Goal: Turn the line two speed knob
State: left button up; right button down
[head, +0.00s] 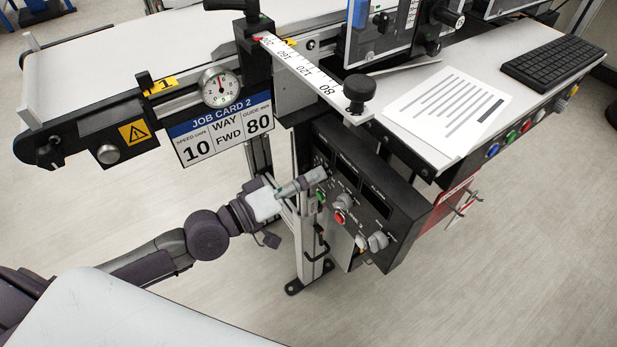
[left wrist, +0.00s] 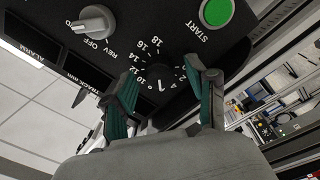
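The speed knob (left wrist: 160,78) is a small black knob with a white pointer line, inside a dial with white numbers. In the left wrist view it sits between the two fingers of my left gripper (left wrist: 163,75). The fingers are spread on either side of it, with gaps that look clear. In the head view my left gripper (head: 306,184) is at the left end of the black control panel (head: 375,172) and hides the knob. Job card 2 (head: 225,130) reads speed 10, way FWD, guide 80. My right gripper does not show.
A grey selector knob (left wrist: 95,22) marked REV and OFF and a green START button (left wrist: 216,11) are near the dial. A red button (head: 340,217) and a grey knob (head: 378,241) are on the panel. The conveyor (head: 130,50) and a ruler (head: 300,68) are above.

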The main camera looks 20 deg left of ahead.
pick_arm(q)
jog(key=v, duration=1.2)
jog(key=shift+f, duration=0.15)
dwell(0.4)
